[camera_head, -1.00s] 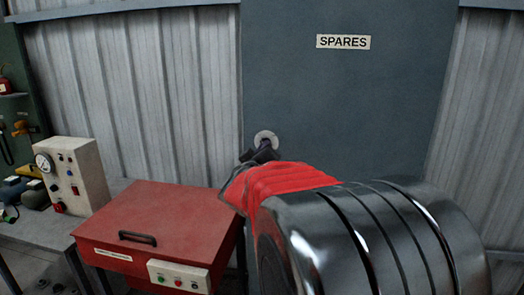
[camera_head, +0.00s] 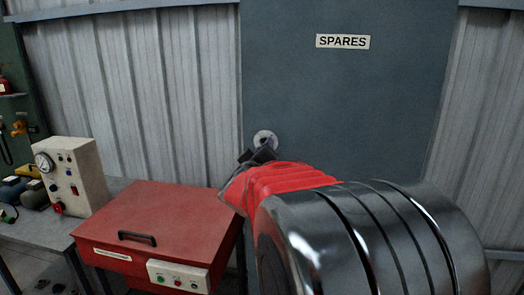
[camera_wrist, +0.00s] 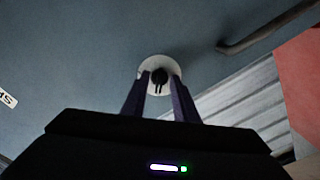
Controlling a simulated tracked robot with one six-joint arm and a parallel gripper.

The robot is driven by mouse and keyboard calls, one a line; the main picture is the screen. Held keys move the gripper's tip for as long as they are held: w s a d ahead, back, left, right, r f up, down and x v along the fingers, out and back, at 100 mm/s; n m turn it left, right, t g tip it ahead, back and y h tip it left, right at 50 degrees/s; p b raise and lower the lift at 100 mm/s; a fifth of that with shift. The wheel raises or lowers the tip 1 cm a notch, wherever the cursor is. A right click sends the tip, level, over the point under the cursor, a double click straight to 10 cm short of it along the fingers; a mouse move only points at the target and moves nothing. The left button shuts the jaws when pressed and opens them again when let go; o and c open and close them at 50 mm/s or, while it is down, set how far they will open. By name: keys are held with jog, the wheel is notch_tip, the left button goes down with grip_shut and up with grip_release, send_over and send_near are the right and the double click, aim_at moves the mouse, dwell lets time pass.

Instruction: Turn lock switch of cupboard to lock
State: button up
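The grey-blue cupboard (camera_head: 345,95) with the SPARES label stands against the wall. Its lock switch, a black knob on a pale round plate (camera_head: 265,136), is near the left edge of the door. It also shows in the wrist view as a black knob (camera_wrist: 160,76) on the plate (camera_wrist: 156,63). My gripper (camera_wrist: 160,80) points at the plate. Its two dark purple fingers are apart, one on each side of the knob, with gaps visible. I cannot tell whether the tips reach past the knob. In the head view my gripper (camera_head: 261,149) partly covers the lower plate.
A dark bar handle (camera_wrist: 262,30) shows on the cupboard in the wrist view. A red box (camera_head: 160,225) with a black handle and buttons stands at lower left. A bench with a gauge box (camera_head: 70,170) is further left.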

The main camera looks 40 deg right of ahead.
jog(key=v, duration=1.3)
jog(key=shift+s+a, duration=0.2)
jog(key=shift+a, duration=0.15)
dwell(0.5)
